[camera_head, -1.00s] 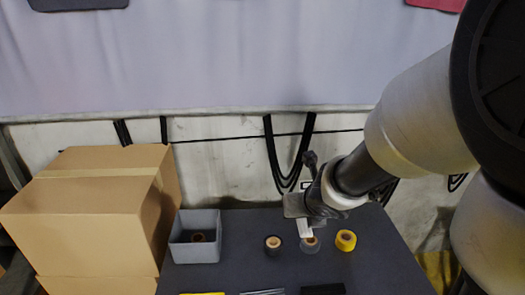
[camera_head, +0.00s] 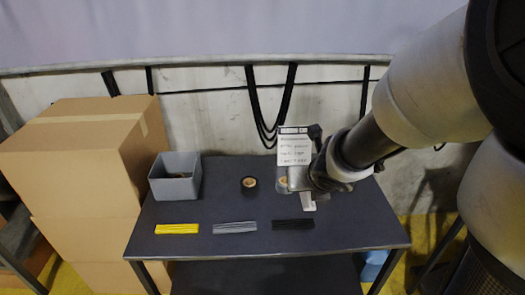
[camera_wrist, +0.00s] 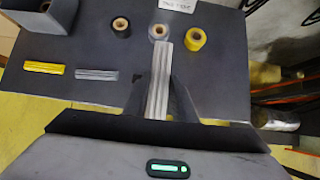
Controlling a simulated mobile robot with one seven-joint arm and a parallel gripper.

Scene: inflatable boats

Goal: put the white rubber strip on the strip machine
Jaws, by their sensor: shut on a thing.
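The white rubber strip (camera_wrist: 161,76) is a pale, ribbed, narrow bundle. My gripper (camera_wrist: 158,102) is shut on it, and the strip sticks out between the dark fingers. In the head view my gripper (camera_head: 303,184) hangs above the right part of the table, and a pale end of the strip (camera_head: 308,202) shows below it. Yellow (camera_head: 177,229), grey (camera_head: 235,227) and black (camera_head: 293,224) strips lie in a row near the table's front edge. I cannot make out a strip machine in either view.
A dark table (camera_head: 160,212) carries a black tape roll (camera_head: 249,183), a grey roll (camera_head: 283,183), a grey bin (camera_head: 175,186) and a white printed sign (camera_head: 294,140). The wrist view also shows a yellow roll (camera_wrist: 196,39). Cardboard boxes (camera_head: 75,160) stand left of the table.

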